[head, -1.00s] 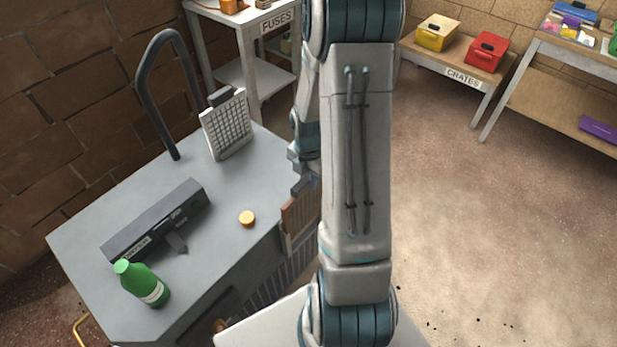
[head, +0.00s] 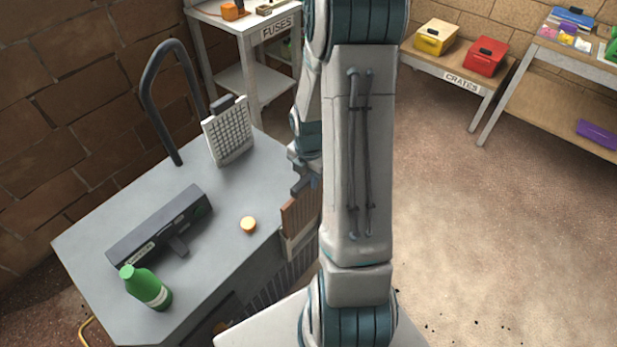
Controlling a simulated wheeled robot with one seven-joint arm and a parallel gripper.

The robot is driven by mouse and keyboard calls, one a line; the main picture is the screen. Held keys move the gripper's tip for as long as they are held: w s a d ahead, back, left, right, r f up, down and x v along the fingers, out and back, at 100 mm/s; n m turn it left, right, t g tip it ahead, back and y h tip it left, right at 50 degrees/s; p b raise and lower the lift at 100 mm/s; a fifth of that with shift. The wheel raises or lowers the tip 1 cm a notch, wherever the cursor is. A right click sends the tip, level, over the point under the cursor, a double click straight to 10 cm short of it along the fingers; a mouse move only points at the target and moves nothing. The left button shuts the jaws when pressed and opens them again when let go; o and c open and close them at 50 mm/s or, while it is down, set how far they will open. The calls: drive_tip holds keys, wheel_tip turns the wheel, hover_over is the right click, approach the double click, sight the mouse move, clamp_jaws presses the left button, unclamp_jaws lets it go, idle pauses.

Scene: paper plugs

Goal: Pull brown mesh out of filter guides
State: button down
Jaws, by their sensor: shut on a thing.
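The brown mesh (head: 297,217) stands upright at the right side of the grey cabinet (head: 232,270), its top part rising out of a pale slot-like frame (head: 291,247), which looks like the filter guides. Its lower part is hidden inside the frame, and its right side is hidden behind my arm. My gripper (head: 304,186) is at the mesh's top edge, shut on it. The fingertips are small and partly covered by my arm, so the exact grip is hard to see.
Shelves marked FUSES (head: 240,45) and CRATES (head: 455,70) stand behind. Floor at right is clear.

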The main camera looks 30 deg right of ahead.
drive_tip(key=shift+r+p, duration=3.3)
drive_tip(key=shift+r, duration=0.8)
wheel_tip(320, 180, up, 3)
drive_tip(key=p, duration=0.3)
drive_tip(key=shift+w+a, duration=0.1)
